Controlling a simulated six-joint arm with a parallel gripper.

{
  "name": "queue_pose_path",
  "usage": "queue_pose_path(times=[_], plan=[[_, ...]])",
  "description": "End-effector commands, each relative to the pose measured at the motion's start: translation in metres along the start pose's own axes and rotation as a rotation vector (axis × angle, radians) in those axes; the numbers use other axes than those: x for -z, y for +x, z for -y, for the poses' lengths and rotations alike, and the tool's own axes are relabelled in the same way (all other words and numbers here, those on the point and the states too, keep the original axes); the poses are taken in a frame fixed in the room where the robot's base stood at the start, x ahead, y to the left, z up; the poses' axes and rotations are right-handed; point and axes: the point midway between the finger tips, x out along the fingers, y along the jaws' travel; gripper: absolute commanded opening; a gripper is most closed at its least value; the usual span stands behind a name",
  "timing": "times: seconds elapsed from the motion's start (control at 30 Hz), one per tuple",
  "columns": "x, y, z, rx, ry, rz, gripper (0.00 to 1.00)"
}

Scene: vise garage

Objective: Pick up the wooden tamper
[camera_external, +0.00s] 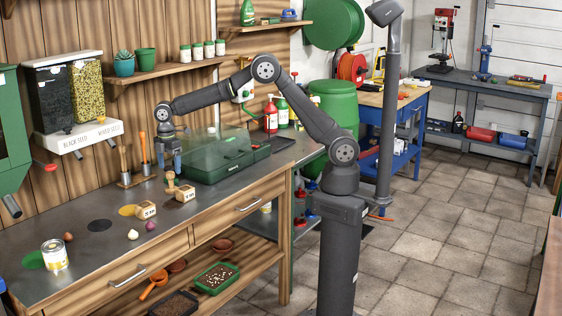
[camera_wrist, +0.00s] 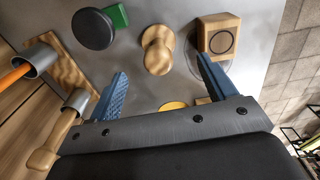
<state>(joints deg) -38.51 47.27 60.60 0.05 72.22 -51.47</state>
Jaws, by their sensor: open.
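The wooden tamper (camera_external: 171,182) appears to be the small knobbed wooden piece standing on the grey workbench (camera_external: 75,215). In the wrist view it shows from above as a pale wooden knob (camera_wrist: 157,48). My gripper (camera_external: 171,167) is above it in the external view, with fingers pointing down. In the wrist view the open blue fingers (camera_wrist: 161,68) lie to either side and nearer the camera, with the tamper between and just beyond their tips. Nothing is held. Whether the fingertips reach down to the tamper's height cannot be told.
A wooden block (camera_wrist: 220,35) is close beside the right finger. A black round piece (camera_wrist: 93,28) lies beyond the left finger. A wooden stand (camera_external: 138,180) with upright handled tools is to the left. A green case (camera_external: 215,165) with a clear lid is to the right.

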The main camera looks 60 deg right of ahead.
Motion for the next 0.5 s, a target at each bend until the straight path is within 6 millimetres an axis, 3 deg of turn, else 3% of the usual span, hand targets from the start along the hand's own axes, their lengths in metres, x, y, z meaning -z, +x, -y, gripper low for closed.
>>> queue_pose_path(times=[0.13, 0.5], plan=[[0.000, 0.025, 0.000, 0.000, 0.000, 0.001, 0.77], [-0.001, 0.053, -0.001, 0.001, 0.000, 0.002, 0.77]])
